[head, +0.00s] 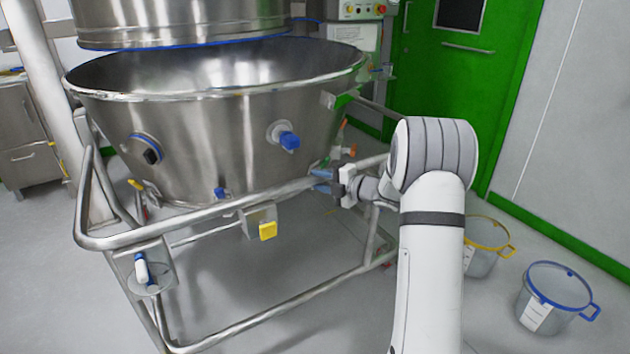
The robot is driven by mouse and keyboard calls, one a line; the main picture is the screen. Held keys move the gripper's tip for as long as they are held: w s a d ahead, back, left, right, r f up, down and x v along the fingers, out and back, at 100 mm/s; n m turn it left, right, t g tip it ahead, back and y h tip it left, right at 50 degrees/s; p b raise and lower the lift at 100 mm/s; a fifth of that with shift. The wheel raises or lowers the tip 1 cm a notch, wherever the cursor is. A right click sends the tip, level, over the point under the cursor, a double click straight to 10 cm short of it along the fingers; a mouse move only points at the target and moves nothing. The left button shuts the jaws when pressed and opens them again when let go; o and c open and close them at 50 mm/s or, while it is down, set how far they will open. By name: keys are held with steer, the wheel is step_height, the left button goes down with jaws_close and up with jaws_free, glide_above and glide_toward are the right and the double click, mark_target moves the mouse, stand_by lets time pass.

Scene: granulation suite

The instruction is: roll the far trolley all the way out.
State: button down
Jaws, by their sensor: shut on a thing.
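The trolley (226,318) is a tubular steel frame on castors. It carries a large steel bowl (215,125) with an open top and blue-capped ports on its side. The bowl sits below a round steel vessel section (180,22) with a blue seal, offset toward the viewer. My gripper (325,183) is at the right part of the trolley's upper front rail (270,192) and is shut on that rail. The fingertips are small in view and partly hidden against the rail. A yellow tab (268,231) hangs below the rail, left of my gripper.
A green door (450,90) and grey wall are behind. A steel cabinet (25,140) and white column (50,95) stand left. The front floor is open.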

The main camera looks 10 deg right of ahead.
steer(key=shift+s+d+f, duration=0.1)
steer(key=shift+s+f, duration=0.15)
steer(key=shift+f, duration=0.4)
stand_by(0.3)
steer(key=c, duration=1.3)
jaws_free()
steer(key=shift+w+f, duration=0.1)
steer(key=shift+w, duration=0.05)
steer(key=shift+o, duration=1)
steer(key=shift+w, duration=0.1)
steer(key=shift+r, duration=0.25)
steer(key=p+v, duration=0.2)
steer(key=v, duration=0.5)
steer(key=shift+s+d, duration=0.25)
steer(key=shift+s, duration=0.05)
